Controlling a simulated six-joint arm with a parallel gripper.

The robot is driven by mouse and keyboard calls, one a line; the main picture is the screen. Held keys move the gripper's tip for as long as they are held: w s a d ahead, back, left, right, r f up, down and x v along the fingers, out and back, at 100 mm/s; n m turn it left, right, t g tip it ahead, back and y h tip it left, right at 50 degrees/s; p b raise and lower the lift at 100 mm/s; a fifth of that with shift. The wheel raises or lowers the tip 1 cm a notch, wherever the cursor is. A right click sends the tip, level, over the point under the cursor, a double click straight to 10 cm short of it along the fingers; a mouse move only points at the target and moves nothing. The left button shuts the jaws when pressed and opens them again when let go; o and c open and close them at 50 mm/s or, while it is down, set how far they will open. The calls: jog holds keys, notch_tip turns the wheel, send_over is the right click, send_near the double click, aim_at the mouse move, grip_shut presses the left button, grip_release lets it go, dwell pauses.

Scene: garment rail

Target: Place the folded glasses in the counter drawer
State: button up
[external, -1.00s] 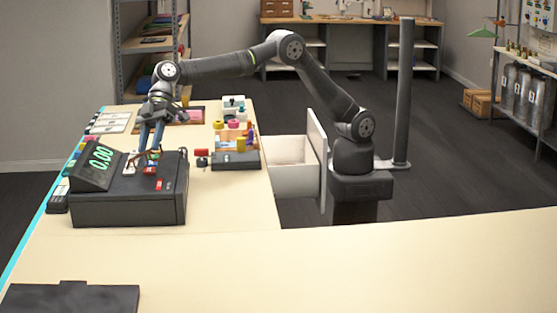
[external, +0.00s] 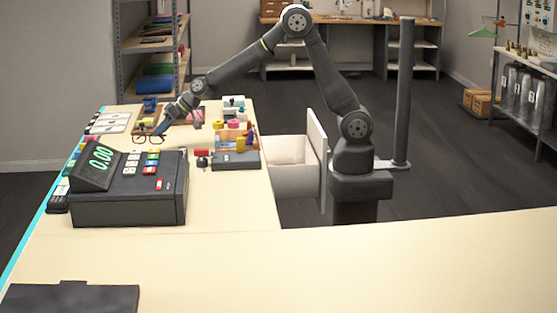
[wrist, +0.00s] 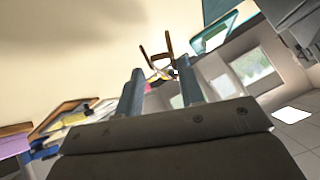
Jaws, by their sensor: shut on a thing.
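The brown-framed glasses (external: 148,138) are at the tips of my gripper (external: 158,130), just beyond the back of the cash register in the external view. The glasses also show past the fingertips in the wrist view (wrist: 157,57). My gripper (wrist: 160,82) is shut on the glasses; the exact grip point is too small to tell. My gripper is tilted, reaching down and left. The white counter drawer (external: 295,182) stands open at the right side of the counter, well to the right of my gripper. I see no object inside it.
The cash register (external: 128,205) stands in front of my gripper. A dark organiser (external: 235,161) with small colourful items lies between it and the drawer. Cards (external: 108,122) lie at the left edge. The front counter is mostly clear, with a dark flat pad (external: 70,298) at left.

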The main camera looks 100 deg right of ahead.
jog(key=shift+m+h, duration=0.5)
jog(key=shift+m, duration=0.2)
jog(key=d, duration=0.1)
jog(key=s+d+f, duration=0.1)
jog(key=d, duration=0.2)
jog(key=shift+s+f, duration=0.35)
jog(key=shift+a, duration=0.1)
